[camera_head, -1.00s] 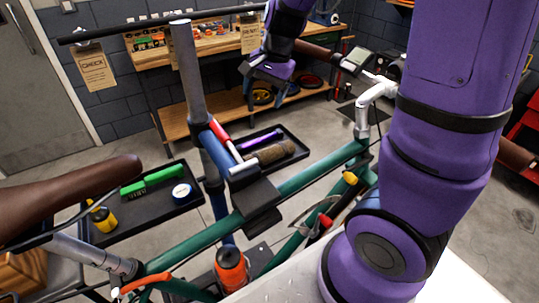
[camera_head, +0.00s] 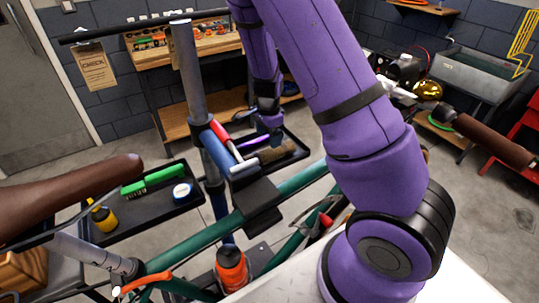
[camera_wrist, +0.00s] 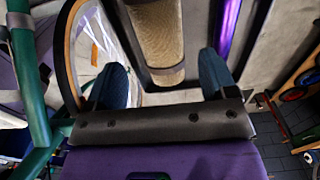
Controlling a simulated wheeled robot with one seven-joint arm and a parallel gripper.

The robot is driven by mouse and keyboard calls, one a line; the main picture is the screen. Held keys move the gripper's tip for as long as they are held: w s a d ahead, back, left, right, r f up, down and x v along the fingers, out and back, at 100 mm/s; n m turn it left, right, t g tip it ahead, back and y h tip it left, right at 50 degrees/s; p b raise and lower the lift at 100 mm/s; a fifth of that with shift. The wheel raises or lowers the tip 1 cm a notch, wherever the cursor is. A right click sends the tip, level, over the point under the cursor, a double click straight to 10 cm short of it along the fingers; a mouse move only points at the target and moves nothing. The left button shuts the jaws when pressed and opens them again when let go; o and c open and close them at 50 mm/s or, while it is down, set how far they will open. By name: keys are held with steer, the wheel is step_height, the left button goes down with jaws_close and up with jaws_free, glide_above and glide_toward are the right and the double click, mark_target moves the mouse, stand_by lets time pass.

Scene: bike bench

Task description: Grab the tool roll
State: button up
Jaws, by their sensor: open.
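The tool roll, a tan-brown cylinder (camera_head: 278,153), lies in the black tray on the right side of the bike stand. In the wrist view the tan roll (camera_wrist: 156,35) with a darker strap shows ahead, between the two blue fingers. My gripper (camera_head: 268,124) is open and empty above that tray, close to the roll. In the wrist view its fingers (camera_wrist: 161,62) are spread on either side of the roll's near end. I cannot tell the exact gap between fingers and roll.
A purple cylinder (camera_head: 247,142) lies beside the roll; it also shows in the wrist view (camera_wrist: 228,28). The tray (camera_head: 302,146) has a raised black rim. The stand's post (camera_head: 188,75) and the green bike frame (camera_head: 300,180) are close by. A left tray (camera_head: 150,212) holds a green brush and tape.

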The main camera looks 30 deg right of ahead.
mark_target(269, 149)
steer(key=shift+d+f, duration=0.15)
steer(key=shift+f, duration=4)
steer(key=c, duration=0.9)
